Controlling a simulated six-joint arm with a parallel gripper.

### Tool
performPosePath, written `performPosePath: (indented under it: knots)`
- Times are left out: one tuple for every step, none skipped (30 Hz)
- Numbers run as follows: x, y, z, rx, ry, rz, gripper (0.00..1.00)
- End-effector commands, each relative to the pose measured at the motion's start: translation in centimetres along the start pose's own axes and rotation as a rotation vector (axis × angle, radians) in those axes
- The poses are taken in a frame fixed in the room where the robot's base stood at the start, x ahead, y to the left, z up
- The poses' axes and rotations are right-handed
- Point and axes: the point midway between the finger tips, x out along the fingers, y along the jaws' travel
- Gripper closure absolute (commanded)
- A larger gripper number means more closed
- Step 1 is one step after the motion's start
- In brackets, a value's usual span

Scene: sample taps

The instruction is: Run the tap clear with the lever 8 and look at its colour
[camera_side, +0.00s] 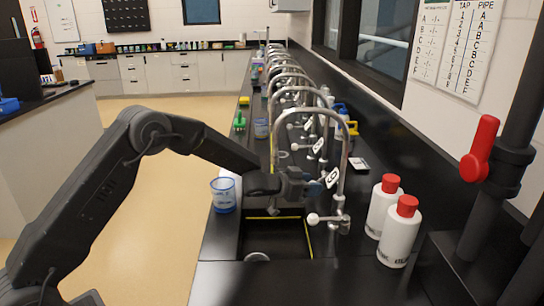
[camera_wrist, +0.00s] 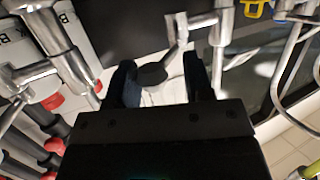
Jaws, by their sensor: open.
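A row of chrome gooseneck taps runs along the black counter. The nearest tap (camera_side: 344,165) arches over the sink (camera_side: 310,240); its white-knobbed lever (camera_side: 313,219) is low on its stem. A white number tag (camera_side: 332,178) hangs at this tap and seems to read 10; I cannot make out an 8 on any tag. My gripper (camera_side: 312,187) is beside the nearest tap, close to its tag, above the sink. In the wrist view my gripper (camera_wrist: 160,82) is open, with a dark rounded end (camera_wrist: 152,73) on a metal stem showing between the fingers. I see no running water.
A blue-marked beaker (camera_side: 223,195) stands left of the sink. White bottles with red caps (camera_side: 383,205) (camera_side: 400,235) stand to the right. A dark post with a red handle (camera_side: 480,148) rises at far right. More taps and small items line the counter behind.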

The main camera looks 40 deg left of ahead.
Motion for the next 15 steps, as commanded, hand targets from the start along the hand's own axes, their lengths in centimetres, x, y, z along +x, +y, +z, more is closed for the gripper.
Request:
performPosePath:
  knots:
    - [0.0,-0.8,0.0,-0.001,0.002,-0.004,0.53]
    - [0.0,-1.2,0.0,0.000,0.001,-0.005,0.53]
    - [0.0,-1.8,0.0,-0.001,0.001,-0.005,0.53]
    - [0.0,-2.1,0.0,0.000,0.001,-0.004,0.53]
    - [0.0,-2.5,0.0,-0.001,0.001,-0.004,0.53]
    - [0.0,-3.0,0.0,-0.001,0.001,-0.004,0.53]
    - [0.0,-3.4,0.0,0.000,0.001,-0.005,0.53]
    - [0.0,-3.7,0.0,-0.001,0.001,-0.004,0.53]
    - [0.0,-4.2,0.0,0.000,0.001,-0.004,0.53]
    - [0.0,-4.6,0.0,0.000,0.001,-0.004,0.53]
    - [0.0,-5.0,0.0,-0.001,0.001,-0.004,0.53]
    - [0.0,-5.5,0.0,0.000,0.001,-0.004,0.53]
    - [0.0,-5.8,0.0,-0.001,0.001,-0.004,0.53]
    - [0.0,-5.8,0.0,0.000,0.001,-0.002,0.53]
    - [0.0,-5.6,0.0,0.000,0.000,-0.001,0.53]
